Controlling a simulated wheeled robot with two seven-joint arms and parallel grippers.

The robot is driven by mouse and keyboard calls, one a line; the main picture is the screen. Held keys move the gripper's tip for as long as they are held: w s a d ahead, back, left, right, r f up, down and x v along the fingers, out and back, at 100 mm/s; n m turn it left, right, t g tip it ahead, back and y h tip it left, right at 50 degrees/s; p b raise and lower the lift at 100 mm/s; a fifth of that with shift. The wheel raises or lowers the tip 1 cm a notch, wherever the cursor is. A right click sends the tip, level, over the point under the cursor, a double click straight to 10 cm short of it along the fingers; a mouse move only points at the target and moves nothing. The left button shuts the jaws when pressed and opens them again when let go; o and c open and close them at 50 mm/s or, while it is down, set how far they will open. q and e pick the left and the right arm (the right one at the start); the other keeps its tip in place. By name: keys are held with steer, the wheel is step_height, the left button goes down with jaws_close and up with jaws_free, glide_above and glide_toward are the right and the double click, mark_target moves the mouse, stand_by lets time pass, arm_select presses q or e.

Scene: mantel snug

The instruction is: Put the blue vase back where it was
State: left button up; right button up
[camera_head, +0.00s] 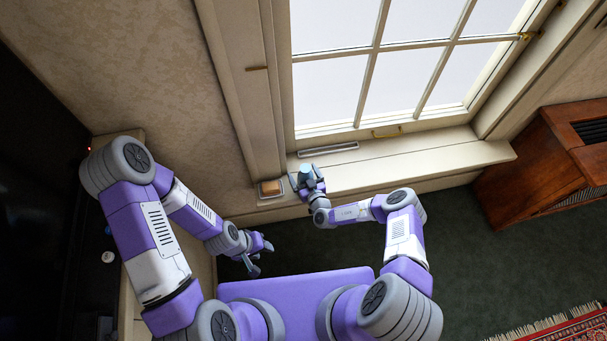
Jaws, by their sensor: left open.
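A small grey-blue thing, which looks like the blue vase (306,170), is at the left end of the window sill (400,160). My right gripper (306,181) is at it, with its fingers beside the vase. I cannot tell whether they grip it, or whether the vase touches the sill. My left gripper (262,256) is open and empty, low over the dark green floor, below and left of the sill.
A small brown block (270,187) lies on the sill just left of the vase. The sill to the right is mostly clear. A wooden cabinet (545,165) stands at the right. A red patterned rug (560,327) lies at lower right.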

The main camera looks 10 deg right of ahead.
steer(key=shift+r, duration=0.1)
steer(key=shift+r+p, duration=0.15)
steer(key=shift+p, duration=0.2)
steer(key=p+v, duration=0.2)
steer(key=v, duration=1)
